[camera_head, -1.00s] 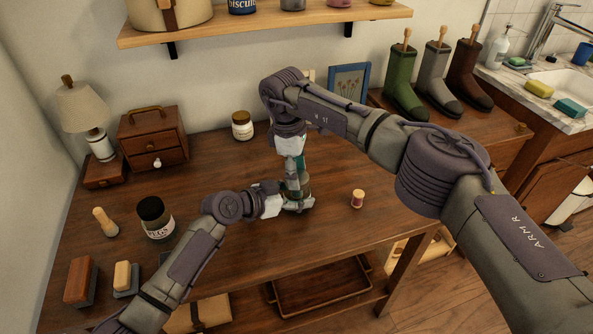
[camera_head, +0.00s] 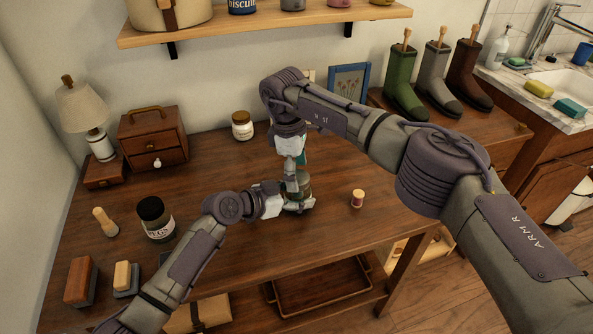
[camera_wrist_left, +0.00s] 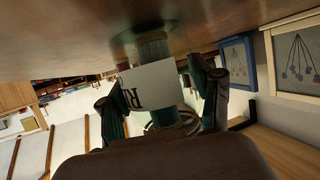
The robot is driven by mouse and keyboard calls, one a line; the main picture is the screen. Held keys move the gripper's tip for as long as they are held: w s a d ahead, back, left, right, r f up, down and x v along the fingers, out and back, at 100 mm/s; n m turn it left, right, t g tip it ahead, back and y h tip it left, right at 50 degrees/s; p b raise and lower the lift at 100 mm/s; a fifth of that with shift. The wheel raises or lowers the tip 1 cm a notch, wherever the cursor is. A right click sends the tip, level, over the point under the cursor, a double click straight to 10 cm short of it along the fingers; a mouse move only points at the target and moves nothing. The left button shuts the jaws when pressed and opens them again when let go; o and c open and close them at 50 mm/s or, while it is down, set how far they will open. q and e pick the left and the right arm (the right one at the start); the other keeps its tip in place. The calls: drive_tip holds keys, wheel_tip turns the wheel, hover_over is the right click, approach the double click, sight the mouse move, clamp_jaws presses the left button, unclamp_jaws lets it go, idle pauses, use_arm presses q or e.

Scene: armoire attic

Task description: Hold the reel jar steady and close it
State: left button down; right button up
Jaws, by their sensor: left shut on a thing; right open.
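The reel jar (camera_head: 304,184), greenish with a pale label, stands upright near the middle of the table. In the left wrist view the jar (camera_wrist_left: 152,86) appears upside down, its label partly readable. My left gripper (camera_head: 291,204) comes from the left and is shut around the jar's lower part; its fingers flank the jar in the wrist view. My right gripper (camera_head: 294,180) points down at the jar's top from above and is open. It partly hides the top, so I cannot tell how the lid sits.
A small thread reel (camera_head: 357,198) stands on the table right of the jar. A dark-lidded jar (camera_head: 155,218) is at left, and a white jar (camera_head: 242,125) stands behind. A drawer box (camera_head: 152,140), brushes and boots (camera_head: 403,82) line the sides. The front right tabletop is clear.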

drive_tip(key=shift+r, duration=2.25)
drive_tip(key=shift+c, duration=0.5)
